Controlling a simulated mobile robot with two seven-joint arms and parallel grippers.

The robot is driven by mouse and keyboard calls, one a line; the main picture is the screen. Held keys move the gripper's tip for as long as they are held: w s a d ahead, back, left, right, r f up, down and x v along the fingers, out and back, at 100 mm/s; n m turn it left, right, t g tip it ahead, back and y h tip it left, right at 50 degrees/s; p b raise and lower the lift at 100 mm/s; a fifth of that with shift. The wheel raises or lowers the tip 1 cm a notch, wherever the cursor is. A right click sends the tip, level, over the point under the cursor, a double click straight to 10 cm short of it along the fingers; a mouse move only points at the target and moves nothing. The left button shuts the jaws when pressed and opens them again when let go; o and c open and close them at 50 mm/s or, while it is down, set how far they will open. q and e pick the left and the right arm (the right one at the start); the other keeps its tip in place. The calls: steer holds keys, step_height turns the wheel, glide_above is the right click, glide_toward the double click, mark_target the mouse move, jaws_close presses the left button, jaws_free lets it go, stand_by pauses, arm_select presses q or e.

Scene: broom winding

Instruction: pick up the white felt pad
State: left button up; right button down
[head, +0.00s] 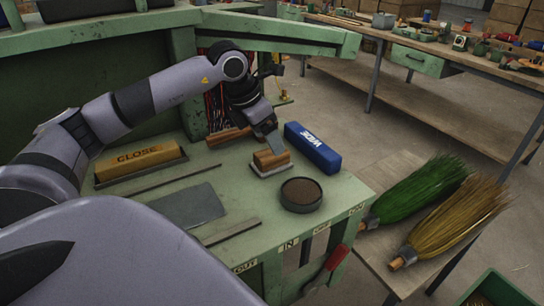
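The white felt pad (272,171) lies on the green bench as a thin pale base under a wooden block handle (271,158). My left gripper (270,146) reaches down from above, with a grey finger right at the top of the wooden handle. Only one finger shows clearly, so I cannot tell whether it is open or shut, or whether it touches the handle. The pad appears to rest flat on the bench. My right gripper is not in view.
A blue block marked WIDE (313,148) stands close behind the pad to the right. A round dark tin (301,194) is close in front. A wooden CLOSE block (140,161) and a grey plate (190,206) lie left. Brooms (420,190) lie on a lower board at right.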

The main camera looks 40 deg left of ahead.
mark_target(270, 153)
arm_select(q)
steer(key=x, duration=0.4)
steer(key=shift+s+a+f+p, duration=0.1)
steer(key=shift+a+f+p, duration=0.05)
steer(key=shift+f+p, duration=0.25)
steer(key=shift+w+f, duration=0.25)
steer(key=shift+f, duration=0.35)
steer(key=c, duration=0.8)
steer(key=shift+c, duration=0.2)
steer(key=shift+r, duration=0.15)
step_height(270, 153, up, 20)
steer(key=p, duration=0.1)
steer(key=shift+o, duration=0.7)
